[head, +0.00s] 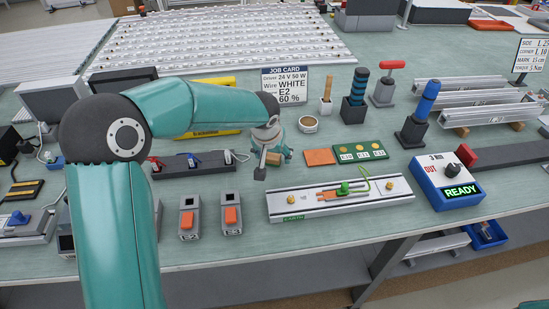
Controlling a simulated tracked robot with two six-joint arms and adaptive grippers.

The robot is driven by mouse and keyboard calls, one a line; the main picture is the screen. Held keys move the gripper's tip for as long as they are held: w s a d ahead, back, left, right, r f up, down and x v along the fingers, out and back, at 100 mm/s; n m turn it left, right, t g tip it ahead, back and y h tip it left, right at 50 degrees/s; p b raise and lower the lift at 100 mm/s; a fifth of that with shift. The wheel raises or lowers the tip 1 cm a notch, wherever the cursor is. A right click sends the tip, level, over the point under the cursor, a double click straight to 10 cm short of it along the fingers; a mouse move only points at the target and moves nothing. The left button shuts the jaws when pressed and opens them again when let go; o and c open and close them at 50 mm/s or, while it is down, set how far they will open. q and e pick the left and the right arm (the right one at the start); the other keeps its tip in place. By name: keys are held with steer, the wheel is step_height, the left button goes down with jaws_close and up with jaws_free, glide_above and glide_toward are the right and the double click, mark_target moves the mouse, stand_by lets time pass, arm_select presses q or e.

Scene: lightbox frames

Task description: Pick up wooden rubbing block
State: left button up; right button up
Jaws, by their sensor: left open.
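A small tan block (274,158), which looks like the wooden rubbing block, lies on the green bench beside the orange square pad. My left gripper (267,161) is open and points down right at the block, hiding part of it. I cannot tell whether the fingers touch it. My right gripper is not in view.
An orange pad (320,157) and a green tray (360,150) with round yellow pieces lie just right. A small round pot (308,125) and the job card (286,84) stand behind.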

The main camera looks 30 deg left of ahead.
mark_target(273, 157)
arm_select(q)
steer(key=shift+w+f, duration=0.25)
steer(key=shift+f, duration=0.25)
steer(key=c, duration=1.1)
steer(key=shift+r, duration=0.15)
step_height(273, 157, up, 20)
steer(key=shift+f+p, duration=0.1)
steer(key=shift+p, duration=0.7)
